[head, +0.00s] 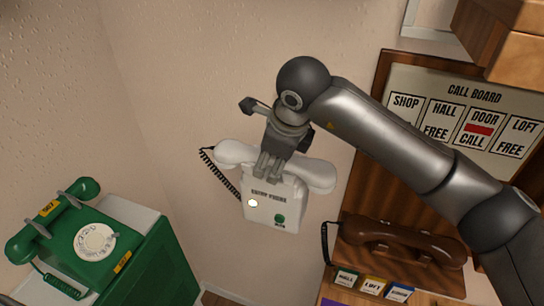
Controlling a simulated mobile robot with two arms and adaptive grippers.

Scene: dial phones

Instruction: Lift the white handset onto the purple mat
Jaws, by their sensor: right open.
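The white handset (318,178) lies across the top of a white entry phone (262,212), with a black coiled cord hanging from its left end. My right gripper (270,165) is at the middle of the handset, its fingers open and covering that part. I cannot tell whether the fingers touch the handset. A thin purple sliver (332,302), perhaps the purple mat, shows at the bottom edge; the rest of it is out of view. My left gripper is not in view.
A green dial phone (95,240) stands on a green cabinet (150,275) at left. A brown handset (400,243) rests on a wooden unit at lower right. A call board (470,110) hangs behind my right arm. A wooden box (500,35) juts out at top right.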

